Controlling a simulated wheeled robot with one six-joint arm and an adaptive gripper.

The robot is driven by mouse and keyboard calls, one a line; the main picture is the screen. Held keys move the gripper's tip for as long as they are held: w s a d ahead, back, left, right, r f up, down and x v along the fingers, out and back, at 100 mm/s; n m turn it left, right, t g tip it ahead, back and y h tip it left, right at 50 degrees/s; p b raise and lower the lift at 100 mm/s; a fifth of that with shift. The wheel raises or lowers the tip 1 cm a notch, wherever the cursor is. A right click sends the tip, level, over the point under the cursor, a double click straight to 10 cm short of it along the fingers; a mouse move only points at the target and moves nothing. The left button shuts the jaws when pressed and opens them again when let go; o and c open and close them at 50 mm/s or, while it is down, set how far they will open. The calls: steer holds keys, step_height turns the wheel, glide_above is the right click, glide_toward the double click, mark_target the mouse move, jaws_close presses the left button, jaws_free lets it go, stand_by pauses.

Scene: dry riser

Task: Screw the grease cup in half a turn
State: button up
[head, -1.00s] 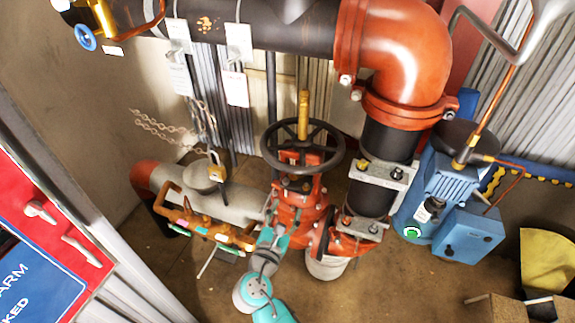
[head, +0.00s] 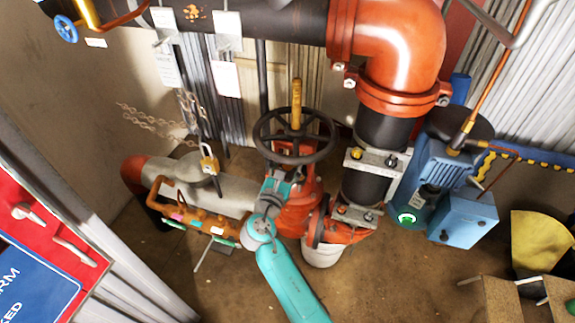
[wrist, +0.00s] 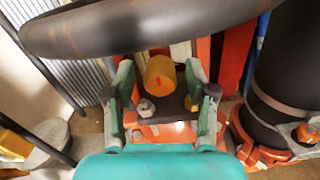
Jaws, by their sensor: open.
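The grease cup looks to be the short yellow cylinder with a red mark on its end (wrist: 160,74), below the handwheel rim in the wrist view. My gripper (wrist: 160,84) is open, with one finger on each side of the cup and a visible gap at the left finger. I cannot tell whether the right finger touches it. In the head view my gripper (head: 278,188) is at the red valve body (head: 300,215), just under the black handwheel (head: 326,149). The cup cannot be made out there.
The handwheel rim (wrist: 140,28) hangs close above my fingers. A brass stem (head: 297,100) rises through the wheel. A brown manifold (head: 205,222) and padlock (head: 208,160) are left. A black pipe (head: 368,190) and blue pump (head: 430,185) are right. A white bucket (head: 321,252) stands below.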

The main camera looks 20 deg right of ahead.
steer(key=shift+w+d, duration=0.1)
steer(key=shift+w, duration=0.05)
jaws_close()
stand_by(0.4)
